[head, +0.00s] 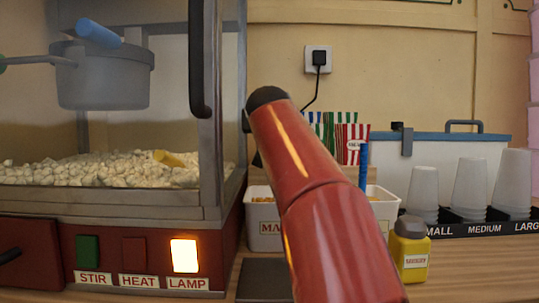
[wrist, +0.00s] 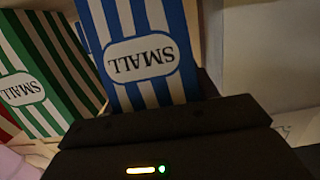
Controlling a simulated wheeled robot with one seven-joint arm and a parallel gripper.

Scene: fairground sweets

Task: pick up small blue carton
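The small blue carton (wrist: 150,50) has blue and white stripes and an upside-down SMALL label in the wrist view. It stands just beyond the dark front edge of my gripper (wrist: 165,122), which hides its lower part in the picture. I cannot make out the two fingertips, nor whether they are apart or closed on the carton. In the head view my red arm covers the gripper and most of the blue carton's surroundings.
A green-striped small carton (wrist: 40,75) stands left of the blue one. A red-striped carton (head: 352,141) shows behind my arm. The popcorn machine (head: 205,225) is at left; a yellow bottle (head: 410,250), white cups (head: 469,188) and a lidded bin (head: 455,146) are at right.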

